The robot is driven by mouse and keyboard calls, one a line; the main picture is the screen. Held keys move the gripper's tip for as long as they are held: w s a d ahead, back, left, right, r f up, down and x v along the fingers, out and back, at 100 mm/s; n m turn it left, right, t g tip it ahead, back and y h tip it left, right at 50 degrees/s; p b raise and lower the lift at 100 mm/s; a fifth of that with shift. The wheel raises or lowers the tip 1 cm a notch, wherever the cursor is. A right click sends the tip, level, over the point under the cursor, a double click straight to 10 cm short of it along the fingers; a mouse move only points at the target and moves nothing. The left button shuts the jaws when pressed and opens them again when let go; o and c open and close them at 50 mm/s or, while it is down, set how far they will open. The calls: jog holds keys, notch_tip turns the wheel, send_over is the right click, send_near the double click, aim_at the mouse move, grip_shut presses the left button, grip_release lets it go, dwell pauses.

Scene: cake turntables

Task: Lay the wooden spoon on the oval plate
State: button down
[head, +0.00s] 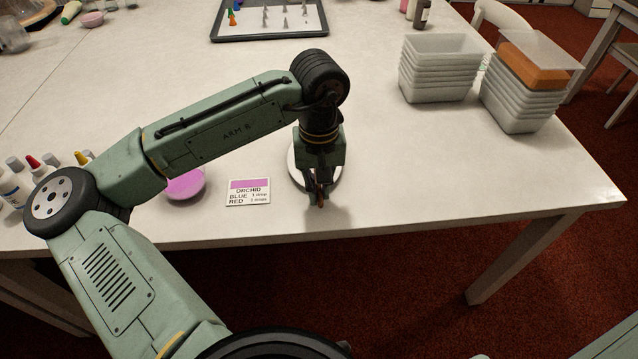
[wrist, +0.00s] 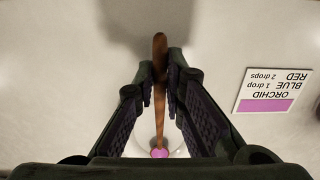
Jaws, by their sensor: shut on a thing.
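My gripper (head: 319,190) points down near the table's front edge, to the right of the label card. It is shut on the wooden spoon (wrist: 160,48), whose brown handle runs between the fingers in the wrist view. In the head view only a small reddish-brown bit of the spoon (head: 320,204) shows below the fingers. A pink patch (wrist: 160,153) shows at the spoon's lower end in the wrist view. A white plate (head: 297,172) lies under and behind my gripper, mostly hidden; I cannot tell whether it is oval or whether the spoon touches it.
An ORCHID card (head: 249,192) and a pink bowl (head: 186,184) stand to the left, with small bottles (head: 32,166) farther left. Stacked white tubs (head: 439,68) stand at the back right, and a dark tray (head: 268,18) at the back. The table right of my gripper is clear.

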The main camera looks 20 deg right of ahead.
jog(key=c, duration=1.6)
grip_release()
jog(key=shift+r, duration=0.15)
notch_tip(320, 180, up, 12)
jog(key=shift+f, duration=0.1)
